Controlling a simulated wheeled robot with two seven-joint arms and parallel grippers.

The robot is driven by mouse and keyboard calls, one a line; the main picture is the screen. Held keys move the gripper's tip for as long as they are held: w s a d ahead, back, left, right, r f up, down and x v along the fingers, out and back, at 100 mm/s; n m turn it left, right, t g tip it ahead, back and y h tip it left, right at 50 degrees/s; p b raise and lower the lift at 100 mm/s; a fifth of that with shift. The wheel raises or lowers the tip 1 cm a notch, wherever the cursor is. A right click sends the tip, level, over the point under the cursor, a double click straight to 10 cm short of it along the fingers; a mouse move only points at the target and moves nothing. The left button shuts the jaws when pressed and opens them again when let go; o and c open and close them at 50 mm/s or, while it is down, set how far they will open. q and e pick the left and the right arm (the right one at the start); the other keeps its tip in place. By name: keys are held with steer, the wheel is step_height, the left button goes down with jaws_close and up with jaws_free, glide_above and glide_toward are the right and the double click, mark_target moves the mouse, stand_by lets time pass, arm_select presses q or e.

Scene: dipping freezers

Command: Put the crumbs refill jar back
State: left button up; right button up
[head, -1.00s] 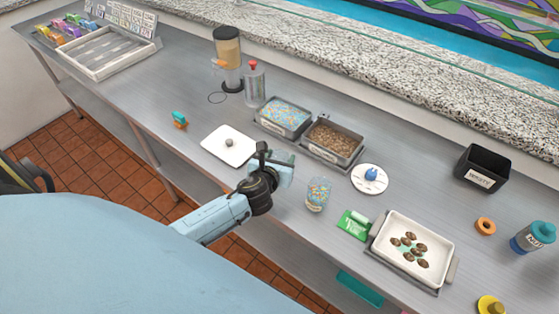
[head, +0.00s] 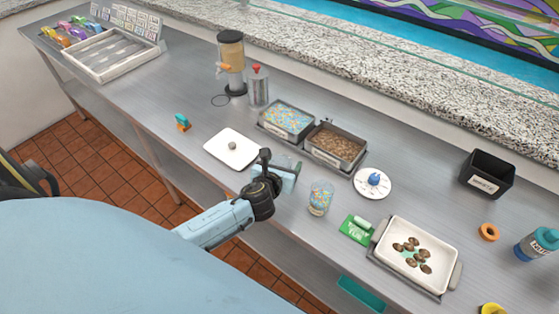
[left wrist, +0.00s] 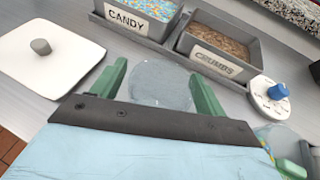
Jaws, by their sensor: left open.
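A clear, empty-looking glass jar (left wrist: 160,82) stands between the green fingers of my left gripper (left wrist: 160,78) in the left wrist view. It is likely the crumbs refill jar, but I see no label on it. The fingers are open, one on each side of the jar. In the head view my left gripper (head: 286,172) is over the counter in front of the two tins, and its body partly hides the jar. The tin labelled CRUMBS (left wrist: 216,67) holds brown crumbs and stands behind the jar. My right gripper is not in view.
The CANDY tin (left wrist: 128,21) is left of the crumbs tin. A jar of colourful candy (head: 320,198) stands right of my gripper. A white board with a grey knob (head: 232,148) lies to the left, a white dial (head: 373,183) to the right. A white tray (head: 415,257) is farther right.

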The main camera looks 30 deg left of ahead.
arm_select(q)
steer(key=shift+f, duration=0.1)
steer(key=shift+s+d, duration=0.1)
steer(key=shift+s, duration=0.2)
steer(key=v, duration=1.3)
steer(key=shift+r, duration=0.25)
steer(key=shift+w, duration=0.15)
